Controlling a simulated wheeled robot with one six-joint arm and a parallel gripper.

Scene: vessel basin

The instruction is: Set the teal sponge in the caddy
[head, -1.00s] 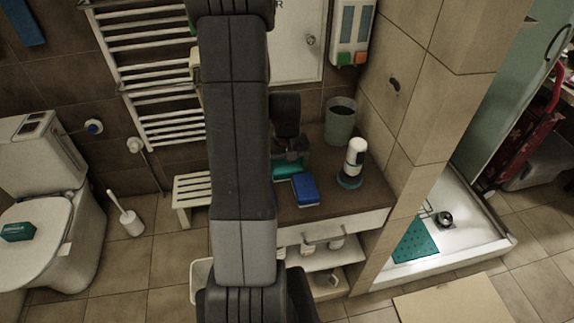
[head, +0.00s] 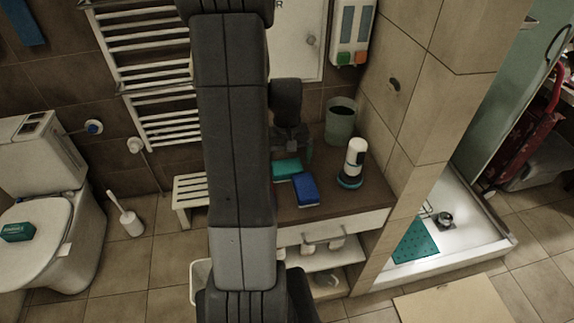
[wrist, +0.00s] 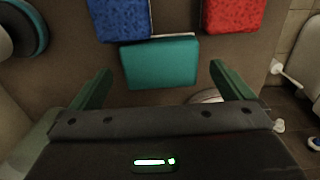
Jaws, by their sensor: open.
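The teal sponge (head: 287,168) lies flat on the brown counter, beside a blue sponge (head: 305,189). In the wrist view the teal sponge (wrist: 160,64) lies ahead of and between my gripper's (wrist: 160,68) spread fingers, with a gap on both sides. My gripper (head: 291,150) is open and empty, just behind the sponge in the head view. I cannot make out the caddy for certain; my arm hides part of the counter.
A red sponge (wrist: 232,14) and the blue sponge (wrist: 119,18) lie close to the teal one. A white bottle (head: 355,157) and a grey-green bin (head: 341,121) stand on the counter (head: 350,200). A white rounded edge (wrist: 207,97) shows near the right finger.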

